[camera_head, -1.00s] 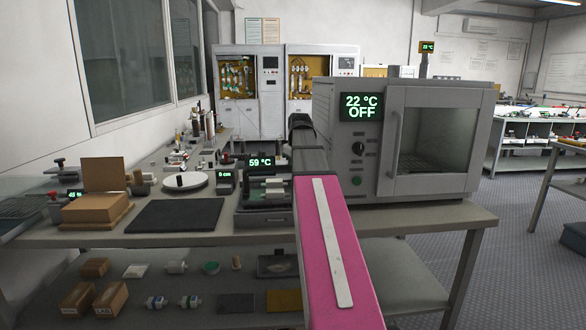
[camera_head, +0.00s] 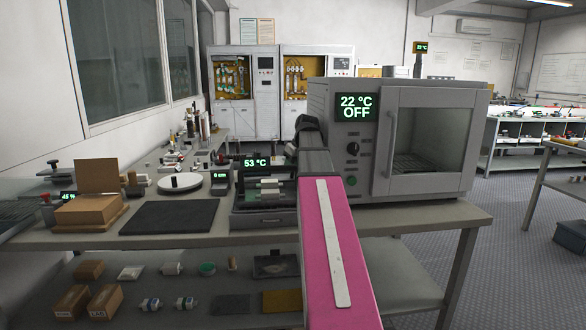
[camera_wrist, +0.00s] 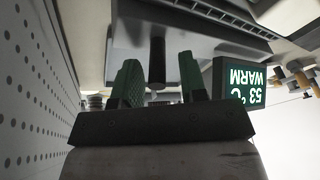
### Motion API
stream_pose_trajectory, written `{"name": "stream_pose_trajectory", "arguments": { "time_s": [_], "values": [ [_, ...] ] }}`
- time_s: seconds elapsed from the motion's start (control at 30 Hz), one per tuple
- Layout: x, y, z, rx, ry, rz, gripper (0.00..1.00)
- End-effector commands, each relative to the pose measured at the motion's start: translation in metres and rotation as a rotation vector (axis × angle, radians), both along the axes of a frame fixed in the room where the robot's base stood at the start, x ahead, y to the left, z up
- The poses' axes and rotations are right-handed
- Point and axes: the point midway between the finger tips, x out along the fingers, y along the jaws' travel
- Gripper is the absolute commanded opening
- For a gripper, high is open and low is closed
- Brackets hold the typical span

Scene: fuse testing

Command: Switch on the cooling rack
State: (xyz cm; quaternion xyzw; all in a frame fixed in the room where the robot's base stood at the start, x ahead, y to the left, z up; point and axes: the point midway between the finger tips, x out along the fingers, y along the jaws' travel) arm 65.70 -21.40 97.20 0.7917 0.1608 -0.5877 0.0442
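A dark device (camera_head: 264,221) with a display (camera_head: 255,162) reading 53 °C stands on the bench left of the oven, and looks like the cooling rack. It bears a pale fuse-like part (camera_head: 268,186); my arm hides its right end. In the wrist view the same display (camera_wrist: 243,88) appears upside down and reads 53 °C WARM. My gripper (camera_wrist: 160,78) shows there with two green fingers apart. A dark round post (camera_wrist: 157,58) stands between them, with gaps on both sides. In the head view my gripper is hidden behind my pink arm.
A grey oven (camera_head: 440,140) reading 22 °C OFF stands close to the right of my arm. A perforated panel (camera_wrist: 35,95) is close left in the wrist view.

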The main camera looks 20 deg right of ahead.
Motion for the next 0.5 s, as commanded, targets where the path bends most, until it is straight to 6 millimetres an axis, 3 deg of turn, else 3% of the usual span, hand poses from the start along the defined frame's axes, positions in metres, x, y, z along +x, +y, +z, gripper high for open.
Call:
{"name": "stream_pose_trajectory", "arguments": {
  "time_s": [0.33, 0.5],
  "values": [
    [0.0, 0.0, 0.002, -0.001, 0.0, 0.0, 0.42],
    [0.001, 0.0, 0.018, -0.001, -0.001, 0.001, 0.42]
  ]
}}
